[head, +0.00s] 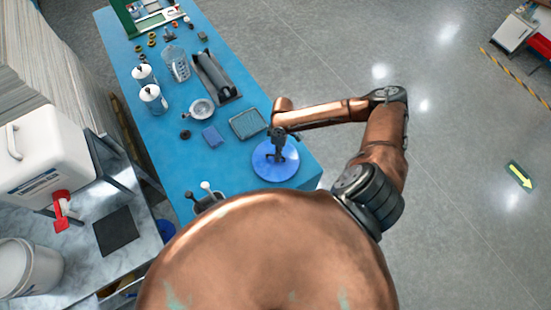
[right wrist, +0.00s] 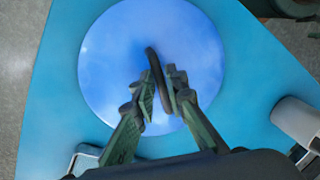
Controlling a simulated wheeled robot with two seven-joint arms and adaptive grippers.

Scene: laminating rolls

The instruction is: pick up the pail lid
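The pail lid (head: 264,172) is a round blue disc lying flat near the table's near right corner. It fills the middle of the right wrist view (right wrist: 105,70), with a dark upright handle (right wrist: 153,62) at its centre. My right gripper (head: 277,150) is above the lid, pointing down. In the right wrist view its fingers (right wrist: 161,92) lie close on both sides of the handle and appear shut on it. The lid looks level with the table; whether it is lifted cannot be told.
Open floor lies right.

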